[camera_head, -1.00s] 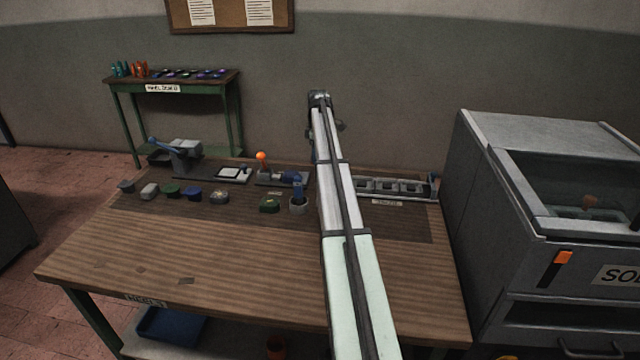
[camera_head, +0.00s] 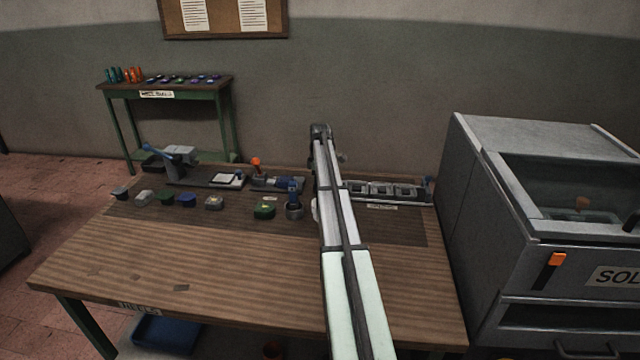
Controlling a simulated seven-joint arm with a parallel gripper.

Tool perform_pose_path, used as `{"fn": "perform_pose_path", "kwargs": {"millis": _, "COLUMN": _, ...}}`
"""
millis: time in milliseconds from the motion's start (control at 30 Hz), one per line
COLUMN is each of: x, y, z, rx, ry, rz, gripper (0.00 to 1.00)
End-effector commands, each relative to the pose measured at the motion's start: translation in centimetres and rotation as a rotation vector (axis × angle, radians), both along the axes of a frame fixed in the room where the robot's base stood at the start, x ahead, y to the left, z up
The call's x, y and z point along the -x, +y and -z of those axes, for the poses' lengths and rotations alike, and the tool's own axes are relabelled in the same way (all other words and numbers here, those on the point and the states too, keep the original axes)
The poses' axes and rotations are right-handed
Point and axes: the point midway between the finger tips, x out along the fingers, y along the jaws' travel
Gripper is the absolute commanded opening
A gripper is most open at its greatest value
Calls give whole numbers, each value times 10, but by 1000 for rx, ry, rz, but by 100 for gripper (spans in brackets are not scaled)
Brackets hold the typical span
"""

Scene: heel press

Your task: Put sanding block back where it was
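My arm reaches from the bottom of the picture over the workbench (camera_head: 240,270), and its far bend stands above the back of the bench. My gripper's fingers are hidden behind my arm, so I cannot see whether they hold anything. A small pale piece shows at the arm's left edge; I cannot tell what it is. I cannot tell which thing is the sanding block.
A lever press (camera_head: 180,165) and a grey rack (camera_head: 388,191) line the back. A large grey cabinet (camera_head: 480,260) stands close on the right. The bench's front is mostly clear.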

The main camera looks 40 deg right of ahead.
Motion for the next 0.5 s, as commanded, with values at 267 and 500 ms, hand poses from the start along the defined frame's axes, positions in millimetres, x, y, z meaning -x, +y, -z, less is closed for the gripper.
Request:
{"fn": "perform_pose_path", "kwargs": {"millis": 267, "x": 0, "y": 0, "z": 3, "rx": 1, "ry": -1, "rz": 0, "gripper": 48}}
{"fn": "perform_pose_path", "kwargs": {"millis": 500, "x": 0, "y": 0, "z": 6, "rx": 1, "ry": -1, "rz": 0, "gripper": 78}}
